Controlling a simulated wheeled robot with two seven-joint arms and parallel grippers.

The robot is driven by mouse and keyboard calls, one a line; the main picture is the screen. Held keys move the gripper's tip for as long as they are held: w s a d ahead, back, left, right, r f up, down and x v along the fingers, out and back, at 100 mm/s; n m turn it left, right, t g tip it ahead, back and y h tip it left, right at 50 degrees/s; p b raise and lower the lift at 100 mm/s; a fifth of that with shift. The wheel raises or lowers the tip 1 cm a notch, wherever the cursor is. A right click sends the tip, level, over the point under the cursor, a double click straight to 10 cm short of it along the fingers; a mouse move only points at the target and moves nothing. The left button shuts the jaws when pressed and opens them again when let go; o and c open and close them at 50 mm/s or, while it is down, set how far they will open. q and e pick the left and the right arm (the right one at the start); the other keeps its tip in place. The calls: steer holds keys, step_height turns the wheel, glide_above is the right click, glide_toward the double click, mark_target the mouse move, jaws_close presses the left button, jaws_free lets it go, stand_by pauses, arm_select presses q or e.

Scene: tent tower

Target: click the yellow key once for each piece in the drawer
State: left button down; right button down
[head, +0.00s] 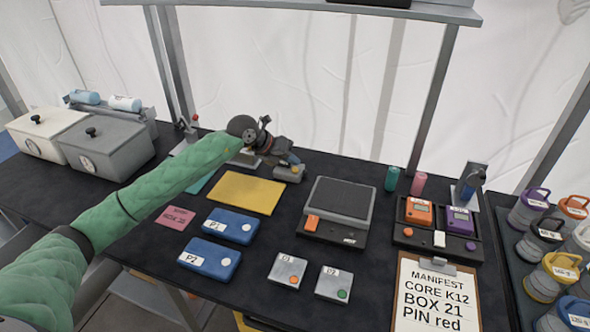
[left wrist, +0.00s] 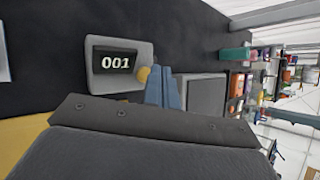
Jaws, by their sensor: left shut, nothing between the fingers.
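A small grey counter (left wrist: 119,82) shows 001 on its dark display in the left wrist view. Its round yellow key (left wrist: 143,75) is right beside my left fingertips. I cannot tell whether they touch it. My left gripper (left wrist: 160,88) is shut and empty. In the head view, my left arm reaches across the table and the gripper (head: 285,160) is over the counter (head: 288,174), partly covering it. I cannot make out a drawer or pieces in it for certain. My right gripper is not in view.
A yellow mat (head: 242,193) lies beside the counter. A grey scale (head: 338,207), two blue boxes (head: 230,226) and a clipboard (head: 437,297) share the dark table. Two lidded bins (head: 107,143) stand at left, several lidded jars (head: 545,230) at right. An overhead shelf spans the back.

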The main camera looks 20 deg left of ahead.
mark_target(292, 172)
arm_select(q)
steer(key=shift+f, duration=0.1)
stand_by(0.3)
steer(key=shift+f+b, duration=0.3)
steer(key=shift+b, duration=0.1)
steer(key=shift+f+b, duration=0.35)
steer(key=shift+f, duration=0.2)
stand_by(0.7)
steer(key=shift+r, duration=0.2)
steer(key=shift+r+p, duration=0.3)
steer(key=shift+r, duration=0.45)
steer(key=shift+r, duration=0.1)
step_height(292, 172, up, 5)
steer(key=shift+f+p, duration=0.1)
steer(key=shift+p, duration=0.75)
stand_by(2.3)
